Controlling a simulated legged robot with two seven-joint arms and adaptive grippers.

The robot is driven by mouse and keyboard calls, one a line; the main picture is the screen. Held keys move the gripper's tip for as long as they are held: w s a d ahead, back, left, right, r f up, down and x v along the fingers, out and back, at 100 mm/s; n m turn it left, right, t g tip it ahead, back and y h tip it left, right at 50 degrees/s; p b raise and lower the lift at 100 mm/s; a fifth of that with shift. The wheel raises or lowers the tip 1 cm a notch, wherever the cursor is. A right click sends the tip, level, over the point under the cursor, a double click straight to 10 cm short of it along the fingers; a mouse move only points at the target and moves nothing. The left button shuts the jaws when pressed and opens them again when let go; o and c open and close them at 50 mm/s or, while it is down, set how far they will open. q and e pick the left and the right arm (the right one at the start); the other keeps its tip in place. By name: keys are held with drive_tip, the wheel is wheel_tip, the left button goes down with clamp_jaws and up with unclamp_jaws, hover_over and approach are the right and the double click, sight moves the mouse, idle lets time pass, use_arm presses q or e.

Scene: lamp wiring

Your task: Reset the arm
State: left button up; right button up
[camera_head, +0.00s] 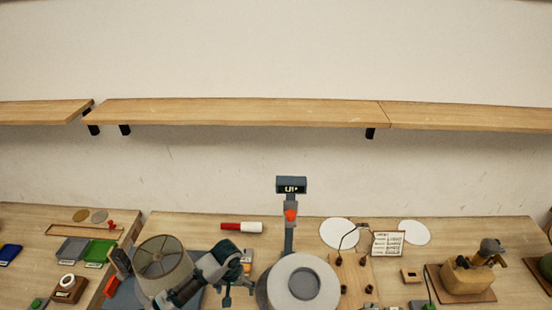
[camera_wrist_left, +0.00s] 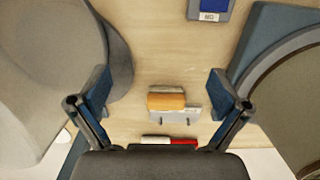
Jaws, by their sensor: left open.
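My left gripper (camera_head: 238,284) reaches in low from the left in the head view, between a lampshade (camera_head: 163,258) and a grey round piece with a white ring face (camera_head: 303,284). In the left wrist view its two fingers (camera_wrist_left: 158,95) stand wide apart with nothing between the tips. An orange and white block (camera_wrist_left: 167,101) lies on the table beyond them, apart from the fingers. My right gripper is in neither view.
A red and white marker (camera_head: 241,227) lies behind the gripper. A post with a small display (camera_head: 291,185) rises near the middle. A wooden board with wires (camera_head: 353,270) and a brown block-shaped device (camera_head: 467,277) stand to the right. A shelf (camera_head: 240,111) spans the wall.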

use_arm(q)
drive_tip(key=s+d+f+h, duration=0.1)
drive_tip(key=s+f, duration=0.1)
drive_tip(key=s, duration=0.2)
drive_tip(key=s+d+f+m+t+h, duration=0.1)
drive_tip(key=s+d+f, duration=0.1)
drive_tip(key=s, duration=0.2)
drive_tip(key=s+d+f+m+h, duration=0.1)
drive_tip(key=s+d+f, duration=0.1)
drive_tip(key=s, duration=0.2)
drive_tip(key=shift+f+t, duration=0.25)
drive_tip(key=shift+t, duration=0.15)
drive_tip(key=s+a+t+y, duration=0.2)
drive_tip(key=s+a+y, duration=0.1)
drive_tip(key=s+a, duration=1.05)
wheel_tip(320, 180, down, 25)
drive_tip(key=s+g, duration=0.1)
drive_tip(key=s, duration=0.1)
drive_tip(key=s+a+f+g, duration=0.1)
drive_tip(key=s+a+f, duration=0.1)
drive_tip(key=s+f, duration=1.5)
drive_tip(key=shift+s+a+f+g, duration=0.3)
drive_tip(key=shift+s+f, duration=0.05)
drive_tip(key=shift+f, duration=0.05)
